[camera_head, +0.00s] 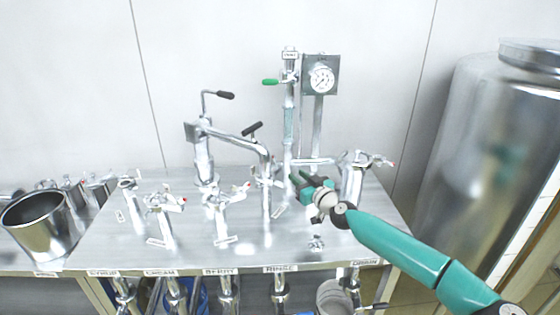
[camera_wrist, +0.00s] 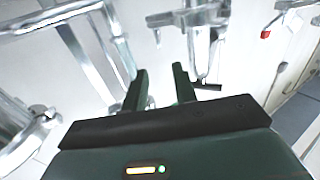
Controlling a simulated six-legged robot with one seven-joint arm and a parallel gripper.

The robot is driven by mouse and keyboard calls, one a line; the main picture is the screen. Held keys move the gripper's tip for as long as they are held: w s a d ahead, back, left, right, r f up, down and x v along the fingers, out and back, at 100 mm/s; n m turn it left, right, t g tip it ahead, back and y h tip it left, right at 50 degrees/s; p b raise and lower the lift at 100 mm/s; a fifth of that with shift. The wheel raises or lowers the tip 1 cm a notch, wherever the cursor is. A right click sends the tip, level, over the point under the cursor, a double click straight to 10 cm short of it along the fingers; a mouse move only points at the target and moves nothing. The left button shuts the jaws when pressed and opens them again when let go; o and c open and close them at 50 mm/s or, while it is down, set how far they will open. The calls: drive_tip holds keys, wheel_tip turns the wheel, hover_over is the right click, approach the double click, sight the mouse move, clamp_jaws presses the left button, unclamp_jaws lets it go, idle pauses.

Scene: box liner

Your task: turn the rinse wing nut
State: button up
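The rinse post (camera_head: 266,205) stands upright behind the RINSE label (camera_head: 280,268) on the metal table, with clamp hardware (camera_head: 268,180) near its top. The rinse wing nut is too small to pick out there with certainty. My gripper (camera_head: 296,180) is just right of this hardware, with its fingers pointing left and apart from each other. In the wrist view my two dark green fingers (camera_wrist: 160,90) stand open with nothing between them. A vertical metal tube (camera_wrist: 199,50) is beyond the fingertips, slightly right. I cannot tell whether it belongs to the rinse post.
Similar posts carry BERRY (camera_head: 222,205) and CREAM (camera_head: 162,220) fittings to the left. A tall pipe with a green handle (camera_head: 270,82) and a gauge (camera_head: 321,79) rise behind. A large steel tank (camera_head: 470,150) stands right.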

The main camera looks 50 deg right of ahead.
sight(280, 160)
drive_tip(key=x, duration=1.2)
clamp_jaws()
